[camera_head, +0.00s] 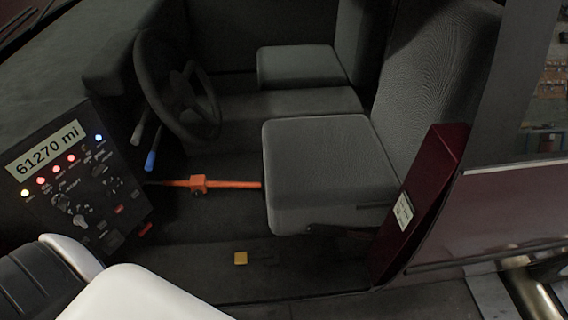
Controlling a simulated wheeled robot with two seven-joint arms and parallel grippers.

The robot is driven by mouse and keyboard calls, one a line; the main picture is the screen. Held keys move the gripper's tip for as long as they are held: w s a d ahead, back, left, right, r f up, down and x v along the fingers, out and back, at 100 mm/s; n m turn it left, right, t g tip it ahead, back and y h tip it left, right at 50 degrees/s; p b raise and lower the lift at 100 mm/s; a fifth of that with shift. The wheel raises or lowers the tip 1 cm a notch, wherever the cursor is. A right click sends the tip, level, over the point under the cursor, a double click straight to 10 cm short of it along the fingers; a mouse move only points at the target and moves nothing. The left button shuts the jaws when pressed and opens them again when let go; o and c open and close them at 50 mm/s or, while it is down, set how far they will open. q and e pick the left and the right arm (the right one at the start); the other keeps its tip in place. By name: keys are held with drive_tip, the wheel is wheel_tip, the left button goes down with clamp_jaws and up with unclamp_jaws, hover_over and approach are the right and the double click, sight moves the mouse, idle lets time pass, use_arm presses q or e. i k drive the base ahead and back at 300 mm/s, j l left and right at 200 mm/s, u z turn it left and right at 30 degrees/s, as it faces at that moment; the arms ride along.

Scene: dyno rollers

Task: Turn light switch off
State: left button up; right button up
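The dashboard control panel (130,205) is at the left, tilted, with a lit display reading "61270 mi". White and black parts of my own arm fill the lower left, close to the panel's lower edge. Neither gripper shows.
A dark steering wheel (204,112) stands right of the panel, with a blue-tipped lever (151,161) below. An orange bar (228,184) runs to the grey driver's seat (318,160). A dark red door-side panel (437,165) bounds the right.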

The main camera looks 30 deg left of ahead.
sight(97, 170)
drive_tip(key=u, duration=2.35)
